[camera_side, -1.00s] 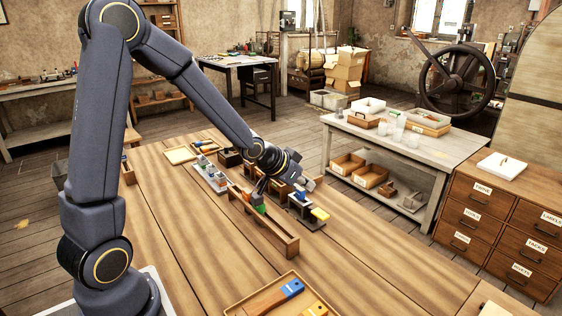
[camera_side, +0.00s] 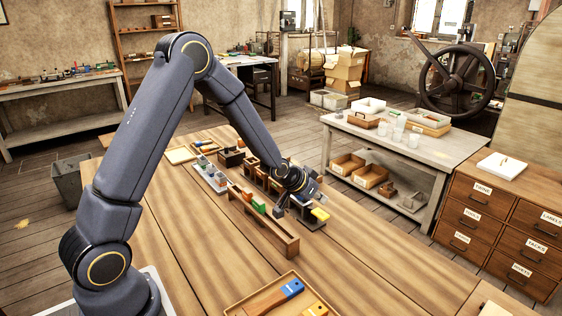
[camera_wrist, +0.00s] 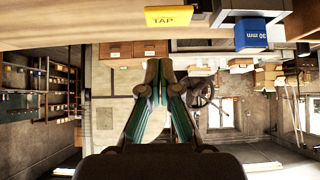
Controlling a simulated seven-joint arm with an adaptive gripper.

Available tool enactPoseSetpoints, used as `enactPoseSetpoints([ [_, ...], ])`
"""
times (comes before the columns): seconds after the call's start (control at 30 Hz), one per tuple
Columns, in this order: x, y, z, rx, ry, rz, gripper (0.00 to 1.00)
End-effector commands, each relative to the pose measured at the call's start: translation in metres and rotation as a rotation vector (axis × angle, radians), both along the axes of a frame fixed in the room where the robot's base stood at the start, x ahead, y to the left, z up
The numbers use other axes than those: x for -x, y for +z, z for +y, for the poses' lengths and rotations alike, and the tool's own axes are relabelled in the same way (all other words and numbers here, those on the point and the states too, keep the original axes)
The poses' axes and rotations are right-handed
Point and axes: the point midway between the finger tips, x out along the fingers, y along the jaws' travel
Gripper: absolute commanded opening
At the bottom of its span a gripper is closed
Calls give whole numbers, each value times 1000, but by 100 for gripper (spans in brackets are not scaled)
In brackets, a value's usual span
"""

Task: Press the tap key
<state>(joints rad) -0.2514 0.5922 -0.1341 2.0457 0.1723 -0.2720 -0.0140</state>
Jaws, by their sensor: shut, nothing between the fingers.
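The yellow tap key (camera_side: 320,214) sticks out from a small dark fixture on the workbench in the side view. In the wrist view the key (camera_wrist: 173,17), marked TAP, is at the top edge, above my fingertips in the picture. My gripper (camera_side: 281,212) is left of the key in the side view, pointing down, apart from it. In the wrist view my gripper (camera_wrist: 158,66) shows its fingertips together with nothing between them. How high the tips are relative to the key is hard to tell.
A long wooden rack (camera_side: 288,241) with coloured pieces lies close to my gripper. A tray (camera_side: 237,311) with blue and yellow tools lies in front.

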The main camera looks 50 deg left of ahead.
Motion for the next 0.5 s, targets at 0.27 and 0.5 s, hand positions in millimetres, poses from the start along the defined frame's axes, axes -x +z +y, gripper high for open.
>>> enactPoseSetpoints([
  [0.27, -5, -38, 0, 0, 0, 1, 0],
  [0.5, -5, -45, 0, 0, 0, -1, 0],
])
